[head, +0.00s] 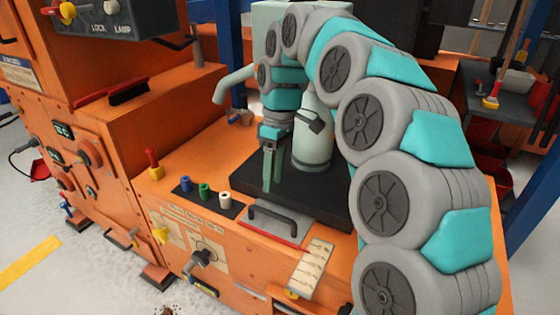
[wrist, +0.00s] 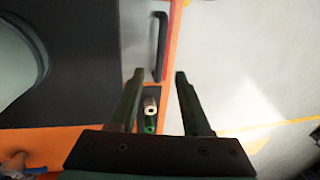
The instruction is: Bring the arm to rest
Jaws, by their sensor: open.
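My gripper (head: 270,167) hangs from my grey and teal arm over the black plate on the orange machine, in front of a pale green cylinder (head: 312,140). In the wrist view my gripper (wrist: 158,75) has its two dark green fingers apart with nothing held between them. The white piece (wrist: 150,105) and the green piece (wrist: 150,125) show beyond the gap, lower down on the machine. My arm arches up and over from the right side of the head view.
The orange machine (head: 140,110) fills the left and middle. A black handle (head: 272,219) is in front of the plate. Blue (head: 186,184), green (head: 205,191) and white (head: 225,200) pieces stand on a dark strip. A red brush (head: 128,91) lies at left.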

